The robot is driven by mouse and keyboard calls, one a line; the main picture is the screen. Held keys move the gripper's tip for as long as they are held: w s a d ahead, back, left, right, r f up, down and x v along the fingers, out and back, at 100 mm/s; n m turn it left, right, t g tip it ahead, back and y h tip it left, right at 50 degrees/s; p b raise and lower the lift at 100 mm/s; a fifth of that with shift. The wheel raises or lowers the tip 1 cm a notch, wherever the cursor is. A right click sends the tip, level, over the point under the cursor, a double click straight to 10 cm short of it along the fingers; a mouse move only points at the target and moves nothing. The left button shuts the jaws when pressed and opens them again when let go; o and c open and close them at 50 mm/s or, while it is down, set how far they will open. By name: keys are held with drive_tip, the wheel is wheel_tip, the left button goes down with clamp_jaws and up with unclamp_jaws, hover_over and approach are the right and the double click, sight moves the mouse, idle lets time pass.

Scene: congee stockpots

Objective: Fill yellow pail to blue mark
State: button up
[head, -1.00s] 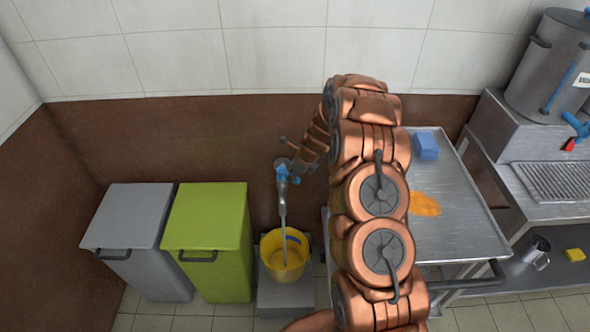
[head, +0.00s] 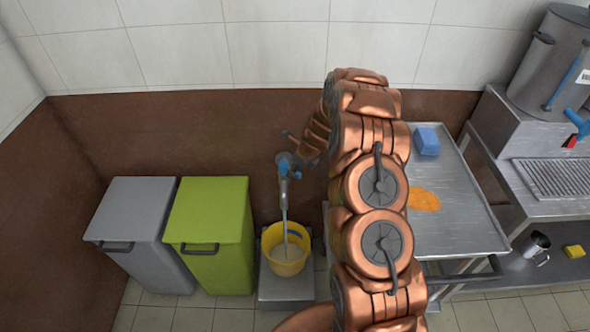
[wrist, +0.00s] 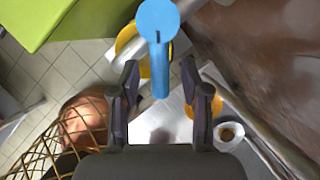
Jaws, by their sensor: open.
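The yellow pail (head: 270,262) stands on a low grey stand (head: 287,303) under a wall tap (head: 283,190). A thin stream falls from the spout into it, and pale liquid shows inside. A blue band (head: 294,234) shows on the pail's inner wall, above the liquid. The tap has a blue handle (head: 284,168). In the wrist view my gripper (wrist: 161,88) is open, with the blue handle (wrist: 160,50) between and ahead of its fingers. Part of the yellow pail (wrist: 127,38) shows behind the handle. My arm hides much of the gripper in the head view.
A grey bin (head: 128,225) and a green bin (head: 208,225) stand left of the pail. A metal trolley (head: 465,215) with a blue sponge (head: 427,141) and an orange spill (head: 423,200) stands to the right. A large stockpot (head: 548,65) is at far right.

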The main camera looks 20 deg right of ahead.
drive_tip(key=v, duration=1.2)
idle(0.4)
